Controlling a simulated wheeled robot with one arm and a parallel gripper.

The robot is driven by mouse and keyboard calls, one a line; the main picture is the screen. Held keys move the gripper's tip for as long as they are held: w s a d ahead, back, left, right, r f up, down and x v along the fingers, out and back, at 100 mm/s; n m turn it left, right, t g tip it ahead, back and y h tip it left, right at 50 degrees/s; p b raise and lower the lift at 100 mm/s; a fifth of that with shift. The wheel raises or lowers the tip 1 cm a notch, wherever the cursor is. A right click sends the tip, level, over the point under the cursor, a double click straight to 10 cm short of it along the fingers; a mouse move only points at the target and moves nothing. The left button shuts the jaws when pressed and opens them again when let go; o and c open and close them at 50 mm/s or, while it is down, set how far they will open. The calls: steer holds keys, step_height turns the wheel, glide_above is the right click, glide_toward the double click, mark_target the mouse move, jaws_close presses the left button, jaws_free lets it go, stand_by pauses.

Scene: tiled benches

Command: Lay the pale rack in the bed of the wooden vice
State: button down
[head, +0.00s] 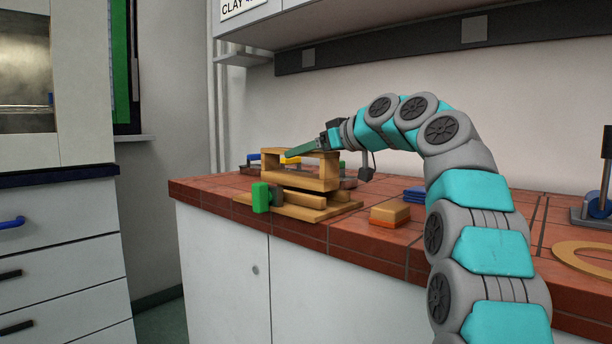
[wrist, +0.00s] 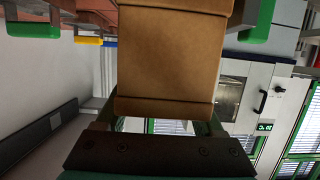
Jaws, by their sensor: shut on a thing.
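The pale rack (head: 328,172) is a tan wooden frame with openings in its side. My gripper (head: 296,153) has green fingers and is shut on the rack from above. In the wrist view the rack (wrist: 170,70) fills the middle, between the two fingers of my gripper (wrist: 163,116). The wooden vice (head: 316,212) stands on the tiled bench directly below the rack, with a green part (head: 261,197) at its front left. The rack looks level and just above or on the vice; I cannot tell whether they touch. The rack and arm hide part of the vice's bed.
The tiled bench (head: 200,187) carries a tan and orange block (head: 390,214) and a blue stack (head: 416,194) to the right. A flat wooden ring (head: 588,256) lies far right. Yellow and blue items (head: 254,158) are behind the vice. The front edge is close to the vice.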

mark_target(306, 175)
steer(key=shift+f+b, duration=0.9)
steer(key=shift+f, duration=0.45)
steer(key=shift+f, duration=0.2)
jaws_free()
steer(key=shift+r, duration=0.25)
steer(key=v, duration=1.2)
steer(key=shift+b, duration=0.35)
